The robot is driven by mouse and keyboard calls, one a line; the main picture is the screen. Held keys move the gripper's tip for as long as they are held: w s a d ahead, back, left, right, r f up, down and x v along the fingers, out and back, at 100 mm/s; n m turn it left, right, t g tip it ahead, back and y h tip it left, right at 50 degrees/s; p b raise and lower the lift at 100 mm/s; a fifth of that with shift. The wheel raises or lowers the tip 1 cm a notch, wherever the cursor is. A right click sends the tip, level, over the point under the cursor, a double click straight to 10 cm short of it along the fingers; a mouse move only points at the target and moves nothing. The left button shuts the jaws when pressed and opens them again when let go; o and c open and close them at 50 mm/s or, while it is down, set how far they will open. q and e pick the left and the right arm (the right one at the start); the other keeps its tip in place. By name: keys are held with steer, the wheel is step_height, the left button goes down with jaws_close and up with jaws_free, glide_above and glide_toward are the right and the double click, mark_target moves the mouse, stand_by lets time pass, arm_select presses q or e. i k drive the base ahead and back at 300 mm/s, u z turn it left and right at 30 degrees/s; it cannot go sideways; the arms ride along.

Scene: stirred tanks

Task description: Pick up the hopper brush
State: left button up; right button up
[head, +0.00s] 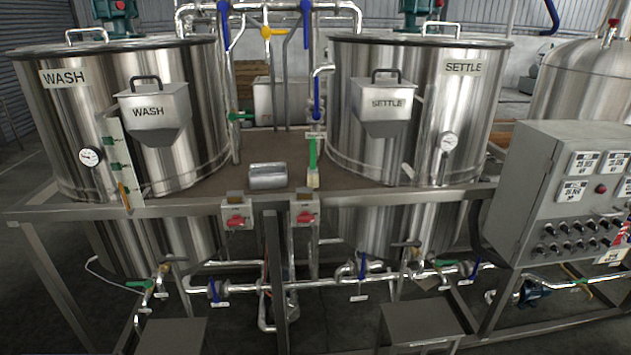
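A brush with a green handle and pale bristles, which looks like the hopper brush (313,162), is upright between the two tanks, bristles down near the front edge of the brown deck (258,148). A small label is above its handle. I cannot tell whether it hangs or stands. The wash hopper (153,112) is on the front of the left tank, and the settle hopper (386,106) is on the front of the right tank. Neither of my grippers is in view.
A shiny metal container (268,177) lies left of the brush on the deck. Two red-handled boxes (238,217) (304,211) are on the front rail below. The wash tank (185,80), settle tank (470,105) and grey control panel (540,165) flank the gap. Pipes run behind.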

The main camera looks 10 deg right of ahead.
mark_target(313, 181)
steer(key=u, duration=0.35)
steer(key=i, duration=1.55)
steer(key=z, duration=0.95)
